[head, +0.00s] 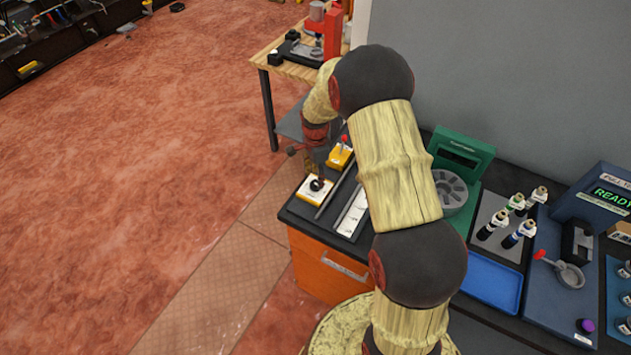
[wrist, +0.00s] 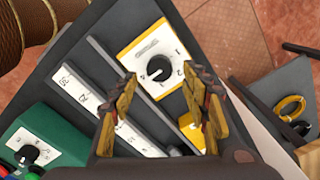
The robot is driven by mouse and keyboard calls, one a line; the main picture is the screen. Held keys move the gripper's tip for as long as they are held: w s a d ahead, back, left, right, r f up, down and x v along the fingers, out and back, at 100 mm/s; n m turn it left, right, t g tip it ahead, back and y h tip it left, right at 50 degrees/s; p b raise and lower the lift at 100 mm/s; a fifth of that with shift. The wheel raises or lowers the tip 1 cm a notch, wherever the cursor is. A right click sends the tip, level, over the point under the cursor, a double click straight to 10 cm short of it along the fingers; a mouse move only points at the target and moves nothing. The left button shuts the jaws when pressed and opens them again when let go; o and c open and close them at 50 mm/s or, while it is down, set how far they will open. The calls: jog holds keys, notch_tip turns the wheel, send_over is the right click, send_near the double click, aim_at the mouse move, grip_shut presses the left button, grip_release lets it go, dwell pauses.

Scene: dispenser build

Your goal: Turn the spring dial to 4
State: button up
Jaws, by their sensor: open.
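The dial (wrist: 158,69) is a black round knob on a white plate with a yellow edge. Its white mark points to the lower left in the wrist view. Small figures stand around it, too small to read surely. In the head view the dial (head: 317,185) sits near the left end of the dark bench. My gripper (wrist: 159,78) is open, its yellow-and-dark fingers apart on either side of the knob in the picture. I cannot tell how high the fingertips are above the plate. In the head view my arm hides much of the bench.
A second yellow-edged unit with a red-topped lever (head: 341,152) stands just behind the dial. Rails and a white scale strip (wrist: 95,90) run alongside. A green machine (head: 460,160) and vials (head: 508,215) stand farther right. Open floor (head: 130,170) lies to the left.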

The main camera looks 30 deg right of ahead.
aim_at(316, 183)
notch_tip(316, 183, up, 8)
dwell(0.5)
